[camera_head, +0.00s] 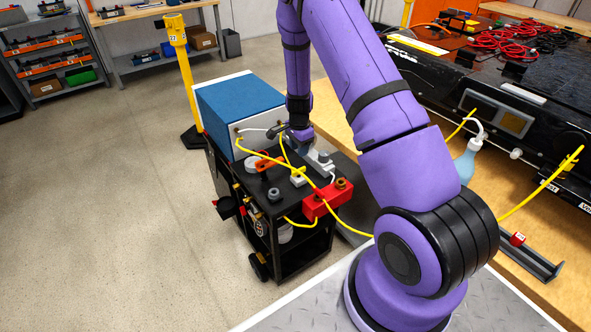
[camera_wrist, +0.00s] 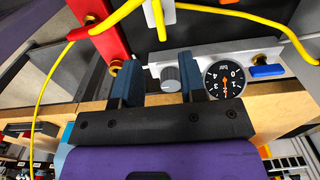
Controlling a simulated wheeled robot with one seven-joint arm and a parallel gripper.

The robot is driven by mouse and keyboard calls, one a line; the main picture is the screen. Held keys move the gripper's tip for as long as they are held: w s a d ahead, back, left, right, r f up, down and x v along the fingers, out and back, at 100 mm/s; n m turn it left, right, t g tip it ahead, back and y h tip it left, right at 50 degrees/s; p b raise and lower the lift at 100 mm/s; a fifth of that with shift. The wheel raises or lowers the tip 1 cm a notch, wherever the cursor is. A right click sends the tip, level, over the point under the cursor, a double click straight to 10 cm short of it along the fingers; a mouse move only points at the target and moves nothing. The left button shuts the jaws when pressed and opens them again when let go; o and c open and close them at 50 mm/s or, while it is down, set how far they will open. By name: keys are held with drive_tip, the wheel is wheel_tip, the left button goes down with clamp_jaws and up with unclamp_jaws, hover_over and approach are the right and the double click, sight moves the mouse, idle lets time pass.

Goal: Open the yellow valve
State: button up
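My gripper (camera_wrist: 160,78) is open, with its two blue fingers apart. In the wrist view a grey round knob (camera_wrist: 170,86) on a pale metal block (camera_wrist: 205,55) shows in the gap between the fingers. No finger clearly touches it. A pressure gauge (camera_wrist: 224,80) sits just right of the right finger, and a blue lever (camera_wrist: 268,71) is farther right. Yellow hoses (camera_wrist: 48,78) cross the wrist view. In the head view my gripper is over the black cart (camera_head: 290,258), largely hidden by my arm. I cannot pick out a yellow valve with certainty.
A red block (camera_head: 326,199) with brass fittings stands at the cart's near right edge; it is close left of the fingers in the wrist view (camera_wrist: 95,30). A blue-topped box (camera_head: 240,100) stands at the cart's back. The workbench (camera_head: 555,285) is to the right.

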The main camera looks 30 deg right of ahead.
sight(299, 169)
wheel_tip(299, 169, down, 10)
drive_tip(key=shift+f, duration=0.15)
idle(0.3)
drive_tip(key=shift+c, duration=0.4)
clamp_jaws()
